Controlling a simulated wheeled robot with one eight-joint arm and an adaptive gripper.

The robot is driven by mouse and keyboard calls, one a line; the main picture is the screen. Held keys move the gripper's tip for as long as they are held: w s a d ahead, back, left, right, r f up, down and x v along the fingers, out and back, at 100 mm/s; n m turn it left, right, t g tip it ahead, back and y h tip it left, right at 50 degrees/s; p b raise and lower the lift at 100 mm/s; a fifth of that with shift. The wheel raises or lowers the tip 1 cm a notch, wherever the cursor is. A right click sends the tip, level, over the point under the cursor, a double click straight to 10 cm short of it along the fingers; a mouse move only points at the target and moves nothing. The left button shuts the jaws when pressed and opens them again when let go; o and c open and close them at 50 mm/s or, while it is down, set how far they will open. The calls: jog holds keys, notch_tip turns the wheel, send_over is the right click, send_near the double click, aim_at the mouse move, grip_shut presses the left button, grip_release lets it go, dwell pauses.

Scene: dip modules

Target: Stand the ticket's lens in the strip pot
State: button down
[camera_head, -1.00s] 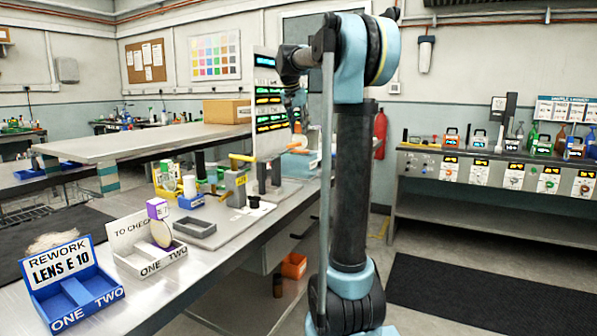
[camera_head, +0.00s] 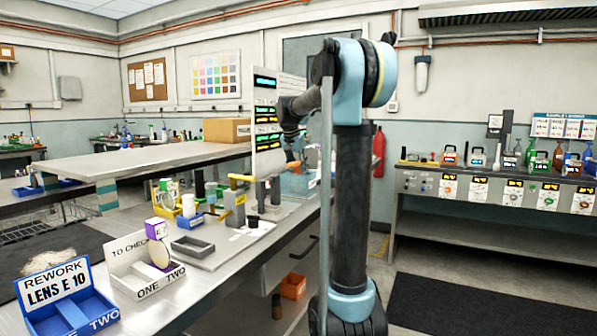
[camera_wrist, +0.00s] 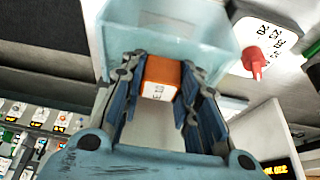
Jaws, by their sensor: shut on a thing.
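A lens below the block cannot be made out. The block is at a pale blue, see-through-walled pot (camera_wrist: 205,20); in the head view this pot (camera_head: 297,183) stands at the bench's far end, with the orange block (camera_head: 293,165) low at its top. Whether the block touches the pot cannot be told. The blue ticket tray (camera_head: 68,310) reads "REWORK LENS E 10" and its visible compartments look empty.
A white "TO CHECK" tray (camera_head: 150,285) holds a round pale lens (camera_head: 159,253) with a purple block (camera_head: 156,229). A grey open tray (camera_head: 192,246) and several fixtures stand along the bench. A red knob (camera_wrist: 254,60) is near the pot.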

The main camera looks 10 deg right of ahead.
jog(key=c, duration=1.2)
grip_release()
jog(key=shift+s+a+r, duration=0.1)
jog(key=v, duration=1.1)
jog(key=shift+s+a+r, duration=0.1)
jog(key=shift+r, duration=0.25)
